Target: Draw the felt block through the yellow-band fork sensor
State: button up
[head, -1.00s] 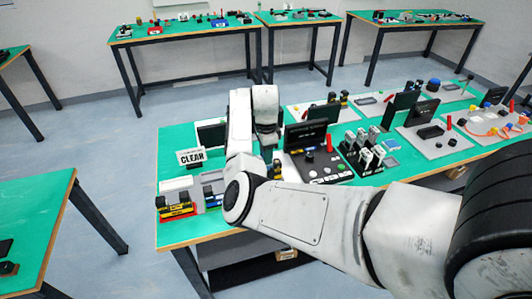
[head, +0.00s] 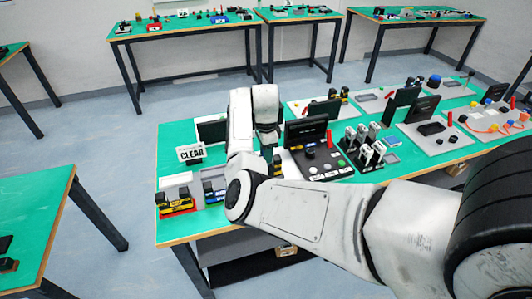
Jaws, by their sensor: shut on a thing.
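The likely yellow-band fork sensor (head: 175,204) is a low black unit with a yellow stripe at the near left corner of the green table. A similar unit with a blue stripe (head: 212,190) stands to its right. My gripper (head: 268,142) points down at the end of my white arm, farther back and to the right of these units. Its fingertips are mostly hidden by my own arm links. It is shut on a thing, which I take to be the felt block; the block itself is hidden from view.
A black panel with buttons (head: 318,160) and a rack of white-topped items (head: 365,150) stand to the right of my gripper. Bare green table (head: 172,137) shows at the back left.

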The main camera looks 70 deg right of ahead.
jog(key=shift+r+p, duration=2)
jog(key=shift+r, duration=0.6)
jog(key=shift+s+f, duration=0.1)
